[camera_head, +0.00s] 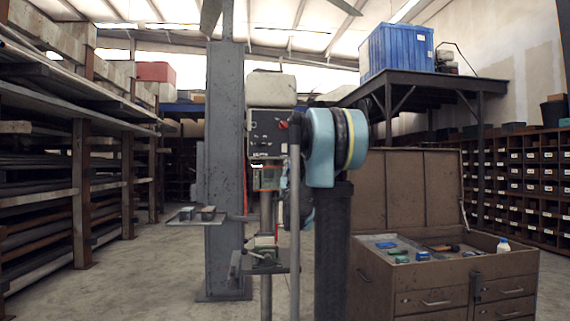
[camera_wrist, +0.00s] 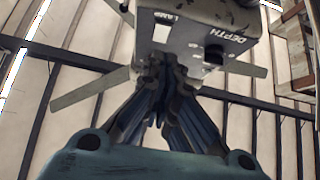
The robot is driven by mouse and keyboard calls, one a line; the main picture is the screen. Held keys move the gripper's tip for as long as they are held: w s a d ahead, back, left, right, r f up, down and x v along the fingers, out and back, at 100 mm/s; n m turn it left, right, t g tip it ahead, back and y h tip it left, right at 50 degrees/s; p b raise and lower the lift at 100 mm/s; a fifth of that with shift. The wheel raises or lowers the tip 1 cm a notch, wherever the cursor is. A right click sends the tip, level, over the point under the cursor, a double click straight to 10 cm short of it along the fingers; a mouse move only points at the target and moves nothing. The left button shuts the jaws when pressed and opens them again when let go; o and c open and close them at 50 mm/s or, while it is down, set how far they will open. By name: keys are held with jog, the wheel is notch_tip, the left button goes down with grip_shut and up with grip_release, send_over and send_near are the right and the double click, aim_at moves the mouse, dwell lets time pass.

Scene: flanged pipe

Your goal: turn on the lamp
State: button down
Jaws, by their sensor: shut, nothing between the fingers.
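The machine head with the lamp control is a grey box (camera_wrist: 190,25) seen from below at the top of the wrist view. It carries the words LAMP and DEPTH. A small white rectangle, possibly the lamp switch (camera_wrist: 161,34), sits beside the LAMP label. A dark knob (camera_wrist: 213,54) sits by DEPTH. My gripper (camera_wrist: 165,68) is shut and empty, its fingertips just below the box near the white rectangle; I cannot tell if they touch. In the head view the drill press's dark control panel (camera_head: 267,133) shows left of my blue arm, which hides my fingertips.
A grey steel column (camera_head: 224,170) stands left of the drill press. An open brown tool chest (camera_head: 440,280) is at the right front. Long shelves (camera_head: 82,190) line the left side. Floor is clear between shelves and column.

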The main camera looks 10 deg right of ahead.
jog(key=shift+v, duration=1.1)
jog(key=shift+w+f, duration=0.15)
jog(key=s+a+f+g, duration=0.1)
jog(key=s+f+g, duration=0.4)
jog(key=f, duration=0.4)
jog(key=s+a+f+g+y, duration=0.1)
jog(key=s+f+g, duration=0.3)
jog(key=s+f, duration=0.3)
jog(key=s+f+g, duration=0.4)
jog(key=s+f, duration=0.1)
jog(key=f, duration=0.5)
jog(key=s+f+g, duration=0.3)
jog(key=s+f, duration=0.4)
jog(key=s, duration=0.3)
jog(key=s+a+f+g, duration=0.1)
jog(key=s+f+g, duration=0.3)
jog(key=s+f, duration=0.3)
jog(key=s+f+g, duration=0.4)
jog(key=s+f, duration=0.3)
jog(key=s, duration=0.6)
jog(key=shift+s+a+f+n, duration=0.2)
jog(key=shift+s+a+n, duration=0.15)
jog(key=shift+a+n, duration=0.05)
